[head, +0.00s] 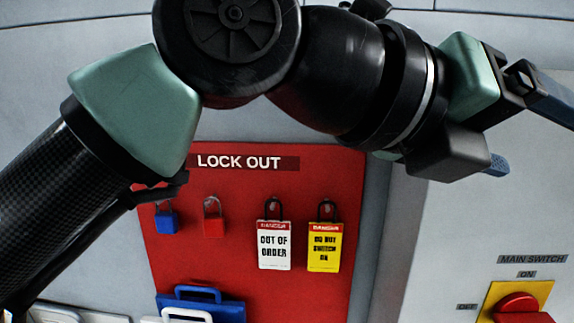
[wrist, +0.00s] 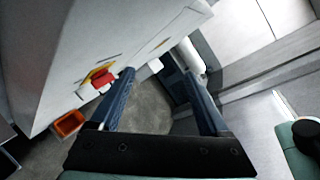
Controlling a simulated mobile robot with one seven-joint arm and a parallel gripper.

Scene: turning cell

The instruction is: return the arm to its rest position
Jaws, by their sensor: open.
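My arm stretches across the top of the head view, bent above the red lock-out board. My gripper (wrist: 158,80) is at the arm's right end, high above and to the right of the board; it also shows in the head view (head: 530,130), partly cut off by the right edge. Its two blue fingers are spread apart in the wrist view. Nothing is between them but the grey floor beyond.
The LOCK OUT board (head: 190,268) holds a blue padlock (head: 167,222), a red padlock (head: 213,224), a white tag (head: 274,247) and a yellow tag (head: 324,248). The red main switch (head: 517,304) is at lower right. An orange bin (wrist: 70,123) shows in the wrist view.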

